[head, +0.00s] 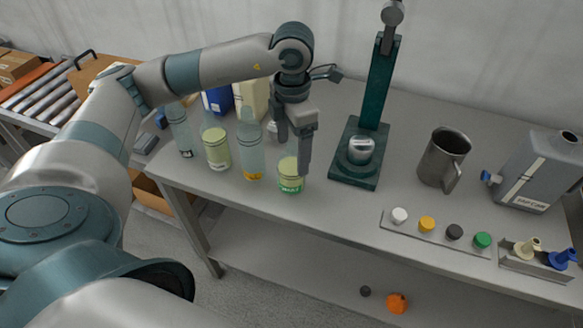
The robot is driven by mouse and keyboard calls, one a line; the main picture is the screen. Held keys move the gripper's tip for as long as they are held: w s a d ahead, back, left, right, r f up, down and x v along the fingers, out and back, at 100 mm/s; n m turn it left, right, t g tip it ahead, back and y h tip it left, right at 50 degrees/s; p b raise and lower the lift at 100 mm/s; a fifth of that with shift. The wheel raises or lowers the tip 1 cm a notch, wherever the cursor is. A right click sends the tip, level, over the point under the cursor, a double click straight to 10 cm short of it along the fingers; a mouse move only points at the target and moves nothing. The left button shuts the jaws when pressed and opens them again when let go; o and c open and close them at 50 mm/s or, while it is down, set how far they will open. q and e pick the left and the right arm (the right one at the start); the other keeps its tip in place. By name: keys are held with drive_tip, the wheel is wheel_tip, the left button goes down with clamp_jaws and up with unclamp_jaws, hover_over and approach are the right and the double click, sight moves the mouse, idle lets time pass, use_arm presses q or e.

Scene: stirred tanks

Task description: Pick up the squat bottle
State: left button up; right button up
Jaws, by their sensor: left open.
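Several clear bottles stand in a row at the left of the grey table. The short one with a green label (291,183) and pale green contents is at the right end of the row and looks squat. My left gripper (293,155) points down just above it, jaws open. One finger hangs in front of this bottle's upper right side and hides part of its top. I cannot tell whether they touch. Next to it stand a bottle with an orange band (252,165), a wider bottle with yellow-green contents (217,150) and a tall bottle (183,135). My right gripper is not in view.
A green stand (375,95) with a steel piece on its base is right of the gripper. Farther right are a steel jug (443,157), a grey canister (540,172) and a strip of coloured caps (437,233). A blue container (217,98) and a cream container (252,100) stand behind the bottles.

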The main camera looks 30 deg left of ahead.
sight(292, 161)
use_arm(q)
drive_tip(key=shift+f, duration=0.15)
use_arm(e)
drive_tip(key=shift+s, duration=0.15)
use_arm(q)
drive_tip(key=shift+f, duration=0.15)
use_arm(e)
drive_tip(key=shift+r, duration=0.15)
use_arm(q)
drive_tip(key=shift+f+p, duration=0.2)
drive_tip(key=shift+p, duration=0.1)
drive_tip(key=f, duration=0.1)
drive_tip(key=f+p, duration=0.2)
drive_tip(key=shift+w+a+f, duration=0.2)
drive_tip(key=shift+a+f, duration=0.1)
drive_tip(key=shift+f, duration=0.45)
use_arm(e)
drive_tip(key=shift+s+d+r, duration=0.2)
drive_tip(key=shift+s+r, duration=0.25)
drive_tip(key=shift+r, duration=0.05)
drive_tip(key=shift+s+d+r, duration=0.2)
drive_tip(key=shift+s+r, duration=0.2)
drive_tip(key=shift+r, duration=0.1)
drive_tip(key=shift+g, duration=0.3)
use_arm(q)
drive_tip(key=shift+w, duration=0.1)
drive_tip(key=c, duration=1.4)
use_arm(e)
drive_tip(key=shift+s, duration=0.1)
